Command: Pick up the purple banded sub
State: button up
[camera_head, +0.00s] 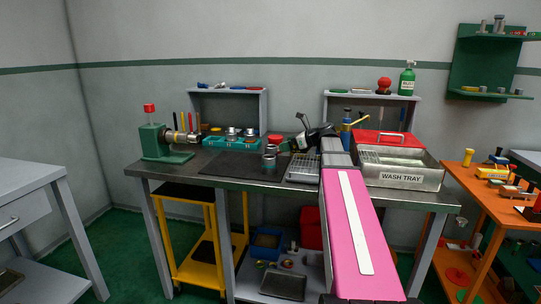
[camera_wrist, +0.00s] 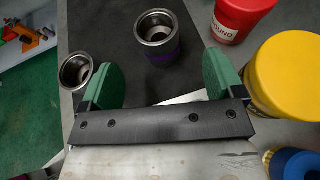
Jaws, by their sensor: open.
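The purple banded sub (camera_wrist: 158,42) is a hollow metal cup with a purple band, upright on the dark mat in the wrist view. It lies ahead of my gripper (camera_wrist: 160,80), roughly between the lines of its two green-padded fingers and beyond their tips. My gripper is open with nothing between its pads. In the head view, the sub appears to be the rear of two small metal cups (camera_head: 271,149), its band too small to tell. My gripper (camera_head: 291,146) shows there just right of the cups.
A second metal cup (camera_wrist: 77,72) stands close to the left finger. A red container (camera_wrist: 240,15) and a large yellow-topped one (camera_wrist: 290,75) stand on the right. The bench edge is at left in the wrist view. A wash tray (camera_head: 402,176) sits at the bench's right.

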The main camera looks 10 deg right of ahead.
aim_at(276, 148)
jog(key=x, duration=0.9)
jog(key=shift+s+f, duration=0.15)
jog(key=c, duration=1.2)
jog(key=shift+o, duration=0.2)
notch_tip(276, 148, up, 4)
jog(key=shift+f, duration=0.1)
jog(key=s+a+r, duration=0.7)
jog(key=s+a, duration=0.1)
jog(key=shift+a, duration=0.2)
